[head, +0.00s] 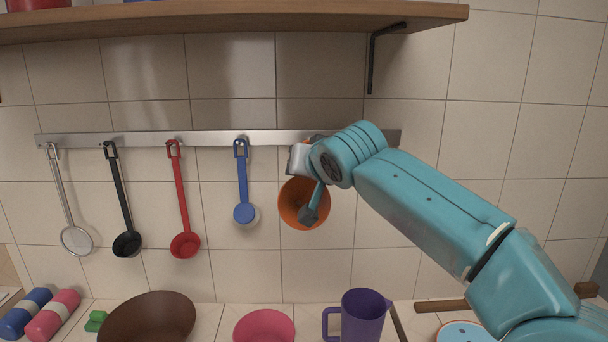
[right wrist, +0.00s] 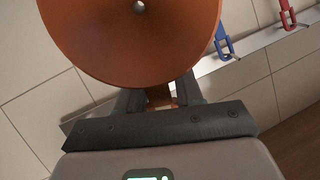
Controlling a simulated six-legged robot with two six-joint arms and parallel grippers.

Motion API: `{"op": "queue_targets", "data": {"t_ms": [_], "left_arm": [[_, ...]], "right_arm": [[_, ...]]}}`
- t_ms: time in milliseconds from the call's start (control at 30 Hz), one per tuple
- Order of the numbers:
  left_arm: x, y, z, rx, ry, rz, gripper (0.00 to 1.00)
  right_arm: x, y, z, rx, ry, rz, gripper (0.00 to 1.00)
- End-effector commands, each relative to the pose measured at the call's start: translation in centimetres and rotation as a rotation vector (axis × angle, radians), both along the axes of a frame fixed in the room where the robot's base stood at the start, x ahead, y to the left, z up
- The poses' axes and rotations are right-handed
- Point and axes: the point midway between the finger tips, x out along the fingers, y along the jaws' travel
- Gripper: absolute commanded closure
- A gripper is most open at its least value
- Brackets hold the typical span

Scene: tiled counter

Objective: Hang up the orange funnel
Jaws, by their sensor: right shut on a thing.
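The orange funnel (head: 290,204) is in front of the tiled wall, just below the metal rail (head: 75,140) and right of the blue ladle. My right gripper (right wrist: 160,96) is shut on the funnel's narrow orange tab, and the funnel's wide bowl (right wrist: 130,35) fills the top of the right wrist view. In the head view my wrist covers the rail at this spot, so I cannot tell whether the funnel touches a hook. My left gripper is not in view.
A strainer (head: 76,240), a black ladle (head: 127,244), a red ladle (head: 184,245) and a blue ladle (head: 243,213) hang left of the funnel. A wooden shelf (head: 230,22) is above. Below stand a brown bowl (head: 150,318), a pink bowl (head: 264,327) and a purple jug (head: 362,316).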

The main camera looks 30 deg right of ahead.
Motion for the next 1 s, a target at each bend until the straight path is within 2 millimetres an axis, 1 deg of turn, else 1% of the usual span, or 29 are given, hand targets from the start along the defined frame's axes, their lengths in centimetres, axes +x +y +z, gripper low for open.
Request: {"op": "queue_targets", "data": {"t_ms": [267, 1000], "left_arm": [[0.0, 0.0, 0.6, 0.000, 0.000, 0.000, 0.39], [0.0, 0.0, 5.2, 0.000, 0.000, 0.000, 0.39]], "right_arm": [[0.4, -0.2, 0.1, -0.006, -0.034, 0.002, 1.00], [4.7, -2.3, -0.1, -0.006, -0.033, 0.003, 1.00]]}}
